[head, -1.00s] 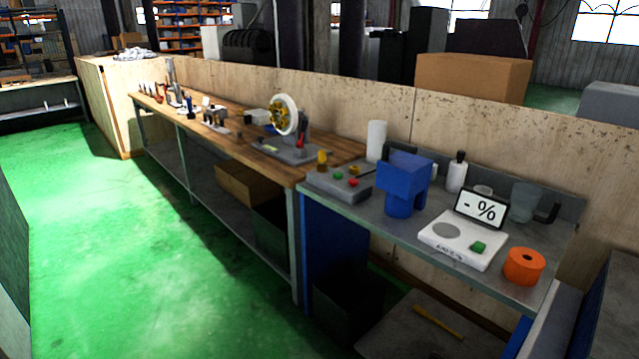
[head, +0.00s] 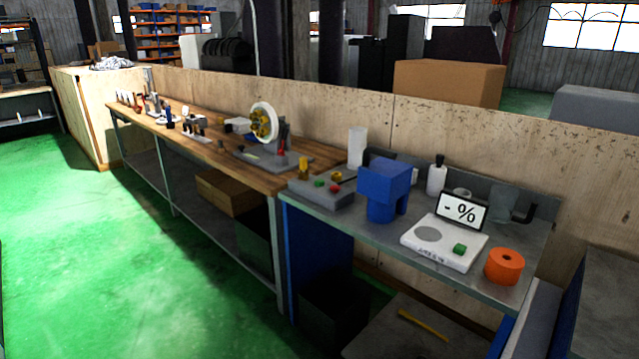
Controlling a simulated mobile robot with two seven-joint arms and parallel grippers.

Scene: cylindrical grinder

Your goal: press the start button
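A grey control box (head: 322,193) sits at the left end of the metal bench. On its top are a green button (head: 319,183), a red button (head: 335,188) and yellow parts. A white device (head: 445,242) with a "- %" display (head: 462,210) stands farther right on the same bench and carries another green button (head: 459,249). I cannot tell from the picture which green button is the start button. Neither of my grippers is in view.
A blue block-shaped device (head: 383,190) stands between the control box and the white device. An orange roll (head: 504,266) lies near the right end. A wooden bench (head: 220,157) with tools extends left. Green floor (head: 120,260) is open in front.

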